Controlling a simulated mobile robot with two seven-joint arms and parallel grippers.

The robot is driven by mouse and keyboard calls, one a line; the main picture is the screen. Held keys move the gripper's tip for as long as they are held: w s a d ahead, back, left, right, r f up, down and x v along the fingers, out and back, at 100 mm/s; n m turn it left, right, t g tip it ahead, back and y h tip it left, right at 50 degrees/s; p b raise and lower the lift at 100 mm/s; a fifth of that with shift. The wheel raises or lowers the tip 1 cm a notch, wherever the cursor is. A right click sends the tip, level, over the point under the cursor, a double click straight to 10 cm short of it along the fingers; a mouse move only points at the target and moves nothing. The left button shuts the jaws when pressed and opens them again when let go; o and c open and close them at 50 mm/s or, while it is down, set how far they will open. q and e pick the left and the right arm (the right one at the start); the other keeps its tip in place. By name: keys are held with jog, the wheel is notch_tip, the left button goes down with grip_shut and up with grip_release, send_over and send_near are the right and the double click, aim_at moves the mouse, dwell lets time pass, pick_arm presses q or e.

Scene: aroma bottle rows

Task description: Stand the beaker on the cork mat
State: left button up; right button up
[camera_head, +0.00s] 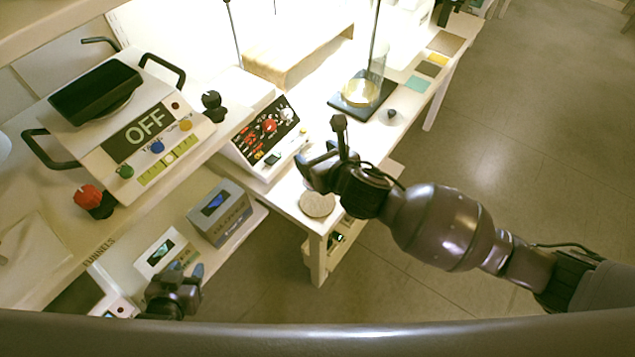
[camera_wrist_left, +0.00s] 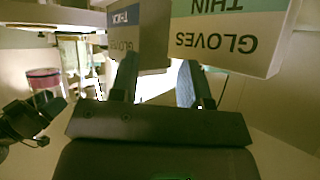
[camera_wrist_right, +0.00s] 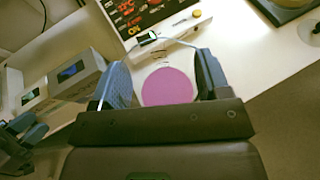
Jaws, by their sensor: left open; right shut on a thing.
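The round tan cork mat (camera_head: 317,204) lies near the front corner of the white table in the head view. My right gripper (camera_head: 318,168) is just above and behind it. In the right wrist view it is shut on the beaker, whose pink contents (camera_wrist_right: 168,87) show between the fingers. The clear beaker (camera_wrist_left: 44,82) with its pink band also shows beside my right gripper in the left wrist view. I cannot make out the beaker in the head view, nor tell whether it touches the mat. My left gripper (camera_head: 184,274) is open and empty by the lower shelf.
A control panel (camera_head: 265,132) stands behind the mat. A black-based stand (camera_head: 350,104) with glass is further along the table. Glove boxes (camera_wrist_left: 228,38) are close to my left gripper. The floor to the right is clear.

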notch_tip(320, 180, down, 5)
jog(key=shift+f+b, duration=0.1)
jog(key=shift+b, duration=0.35)
notch_tip(320, 180, down, 4)
jog(key=shift+f+b, duration=0.1)
jog(key=shift+b, duration=0.5)
pick_arm(q)
jog(key=f, duration=0.3)
jog(key=shift+s, duration=0.25)
pick_arm(e)
jog(key=o, duration=1)
jog(key=shift+f, duration=0.1)
pick_arm(q)
jog(key=shift+f, duration=0.1)
pick_arm(e)
jog(key=shift+o, duration=0.2)
pick_arm(q)
jog(key=shift+s, duration=0.1)
jog(key=shift+s+f, duration=0.1)
jog(key=shift+f, duration=0.05)
